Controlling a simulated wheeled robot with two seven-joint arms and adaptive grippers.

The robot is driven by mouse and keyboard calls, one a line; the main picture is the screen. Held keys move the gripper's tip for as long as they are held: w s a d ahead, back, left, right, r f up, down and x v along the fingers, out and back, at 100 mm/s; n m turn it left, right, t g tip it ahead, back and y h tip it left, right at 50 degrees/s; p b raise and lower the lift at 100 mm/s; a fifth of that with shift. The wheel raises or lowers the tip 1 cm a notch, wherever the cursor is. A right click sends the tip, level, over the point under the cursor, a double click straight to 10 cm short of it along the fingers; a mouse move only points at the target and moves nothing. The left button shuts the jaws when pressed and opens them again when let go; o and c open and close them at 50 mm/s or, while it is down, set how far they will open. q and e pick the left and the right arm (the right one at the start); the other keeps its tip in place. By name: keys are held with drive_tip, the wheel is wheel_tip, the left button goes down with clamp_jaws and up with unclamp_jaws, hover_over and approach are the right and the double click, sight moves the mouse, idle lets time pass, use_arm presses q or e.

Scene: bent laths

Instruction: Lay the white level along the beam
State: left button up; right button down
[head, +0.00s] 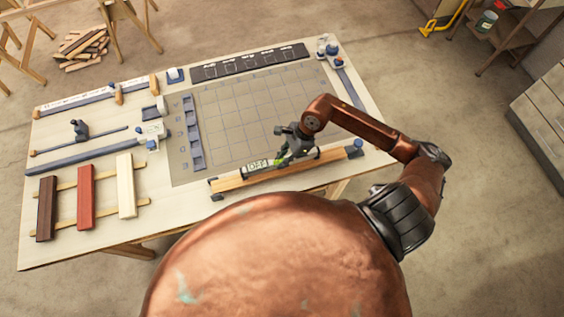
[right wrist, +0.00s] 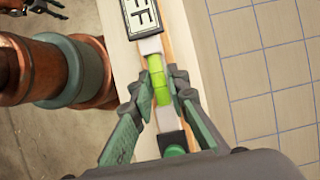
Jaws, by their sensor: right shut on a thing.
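Whether the level touches the beam is hidden. A dark shape, seemingly my left gripper (right wrist: 45,8), shows partly at the top left; its jaws are unclear.
A gridded mat (head: 235,110) lies behind the beam, with a dark slotted strip (head: 250,64) at the back. Brown, red (head: 86,196) and cream laths rest across two battens at left. Blue-grey clamps (head: 85,155) lie behind them. The mat's middle is clear.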

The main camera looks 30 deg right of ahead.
drive_tip(key=shift+s+f, duration=0.1)
drive_tip(key=shift+f, duration=1.05)
drive_tip(key=c, duration=1.9)
unclamp_jaws()
drive_tip(key=b+v, duration=0.1)
drive_tip(key=v, duration=0.9)
drive_tip(key=shift+d+r, duration=0.2)
drive_tip(key=shift+d+r+b, duration=0.2)
drive_tip(key=shift+r+b, duration=0.1)
drive_tip(key=shift+r, duration=0.4)
